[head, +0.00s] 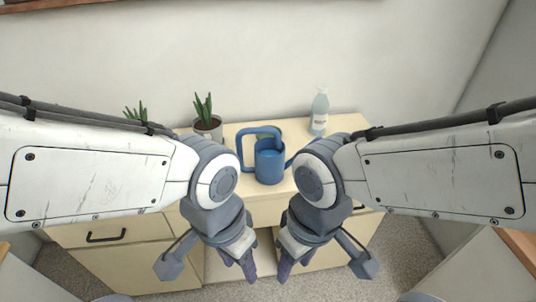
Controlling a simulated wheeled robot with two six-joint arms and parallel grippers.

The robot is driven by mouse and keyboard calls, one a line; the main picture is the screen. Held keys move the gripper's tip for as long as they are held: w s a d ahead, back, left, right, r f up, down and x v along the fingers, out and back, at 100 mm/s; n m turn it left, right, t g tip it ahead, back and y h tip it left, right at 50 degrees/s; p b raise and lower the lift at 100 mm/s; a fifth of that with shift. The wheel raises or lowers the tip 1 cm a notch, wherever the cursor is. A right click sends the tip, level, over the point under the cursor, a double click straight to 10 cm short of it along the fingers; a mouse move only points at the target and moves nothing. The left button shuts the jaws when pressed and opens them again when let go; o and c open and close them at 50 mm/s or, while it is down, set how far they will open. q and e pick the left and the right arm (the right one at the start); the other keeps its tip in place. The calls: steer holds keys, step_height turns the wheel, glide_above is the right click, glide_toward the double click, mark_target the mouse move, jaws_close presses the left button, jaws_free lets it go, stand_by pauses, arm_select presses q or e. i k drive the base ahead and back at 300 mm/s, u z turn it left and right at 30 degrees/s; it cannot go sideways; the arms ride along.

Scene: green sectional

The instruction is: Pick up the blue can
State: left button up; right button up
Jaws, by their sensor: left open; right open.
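The blue can (270,165) is a watering can with a large loop handle at its left and a spout at its right. It stands upright on top of a cream cabinet (348,123). My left gripper (212,270) is open and empty, in front of the cabinet and nearer to me than the can, to its left. My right gripper (324,272) is open and empty, also in front of the cabinet, to the can's right. Neither gripper touches the can. The spout is partly hidden by my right arm.
A potted plant (207,124) stands left of the can, with another plant (136,112) farther left behind my arm. A clear bottle (320,112) stands at the back right. A wall (265,50) rises behind the cabinet. A dark drawer handle (106,236) shows at lower left.

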mark_target(270, 166)
steer(key=k, duration=0.5)
steer(key=u, duration=1.7)
steer(key=i, duration=0.95)
steer(key=z, duration=2)
